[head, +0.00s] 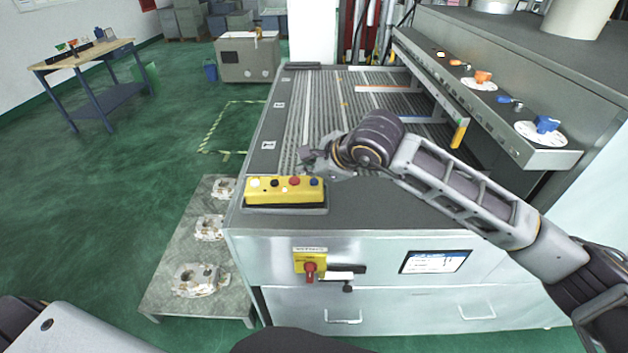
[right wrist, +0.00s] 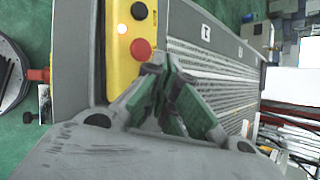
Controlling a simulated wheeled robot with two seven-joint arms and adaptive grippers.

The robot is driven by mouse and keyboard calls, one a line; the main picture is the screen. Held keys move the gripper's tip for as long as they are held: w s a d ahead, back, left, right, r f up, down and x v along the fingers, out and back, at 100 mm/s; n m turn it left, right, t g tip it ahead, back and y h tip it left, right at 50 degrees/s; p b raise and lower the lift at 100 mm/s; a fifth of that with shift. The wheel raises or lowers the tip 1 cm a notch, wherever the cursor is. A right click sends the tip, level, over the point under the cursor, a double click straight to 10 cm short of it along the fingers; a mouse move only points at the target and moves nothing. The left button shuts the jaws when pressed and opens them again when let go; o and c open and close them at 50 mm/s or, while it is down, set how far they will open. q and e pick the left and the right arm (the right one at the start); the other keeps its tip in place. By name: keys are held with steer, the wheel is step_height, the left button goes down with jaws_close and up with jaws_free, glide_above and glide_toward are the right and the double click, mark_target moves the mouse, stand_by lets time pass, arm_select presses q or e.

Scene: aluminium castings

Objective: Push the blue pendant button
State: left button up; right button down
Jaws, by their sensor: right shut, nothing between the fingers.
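The yellow pendant (head: 270,197) lies on the near left corner of the grey machine top. Its row of buttons runs white, black, red, then the blue button (head: 314,182) at the right end. My right gripper (head: 309,163) is just behind and above the blue end, its fingers closed and empty. In the right wrist view the pendant (right wrist: 117,72) shows its white, black and red buttons. There the closed fingertips (right wrist: 165,66) are beside the red button, and the blue button is not visible, apparently behind the fingers. I cannot tell whether they touch it. My left gripper is out of view.
The slatted machine bed (head: 325,110) stretches away behind the pendant. A ledge with blue and orange knobs (head: 547,124) runs along the right. A red switch (head: 310,270) is on the front panel. Castings (head: 196,280) lie on a low pallet at left.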

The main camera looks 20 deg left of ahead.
mark_target(311, 183)
stand_by(0.8)
steer(key=shift+f+b, duration=0.4)
steer(key=shift+b, duration=0.5)
steer(key=shift+f+b, duration=0.45)
steer(key=shift+b, duration=0.25)
stand_by(1.4)
steer(key=shift+r, duration=0.2)
stand_by(0.3)
steer(key=shift+r, duration=0.65)
steer(key=shift+r, duration=0.1)
steer(key=shift+r+p, duration=0.45)
steer(key=shift+r, duration=2)
